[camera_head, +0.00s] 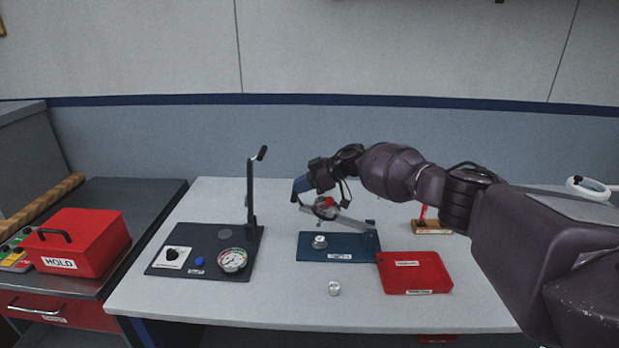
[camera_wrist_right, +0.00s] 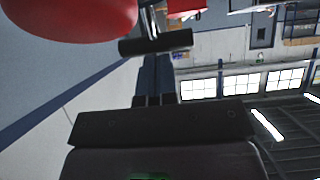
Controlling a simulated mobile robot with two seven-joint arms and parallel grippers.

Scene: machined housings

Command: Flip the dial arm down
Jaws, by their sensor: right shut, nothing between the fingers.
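The dial arm (camera_head: 350,221) is a grey bar hinged on a post at the right end of a blue base plate (camera_head: 311,253). It slants up to the left, with a round red-rimmed dial (camera_head: 324,207) near its free end. A small metal part (camera_head: 320,242) sits on the plate below the dial. My right gripper (camera_head: 295,197) is shut and empty, just left of and slightly above the arm's free end; I cannot tell if it touches. In the right wrist view a large red round surface (camera_wrist_right: 75,14) lies close beside the shut fingers (camera_wrist_right: 156,43). My left gripper is not in view.
A red tray (camera_head: 414,272) stands right of the blue plate. A small metal part (camera_head: 334,288) lies in front. A black panel (camera_head: 203,250) with a tall lever (camera_head: 251,195) stands left. A red box (camera_head: 82,243) is on the side cabinet. The front right tabletop is clear.

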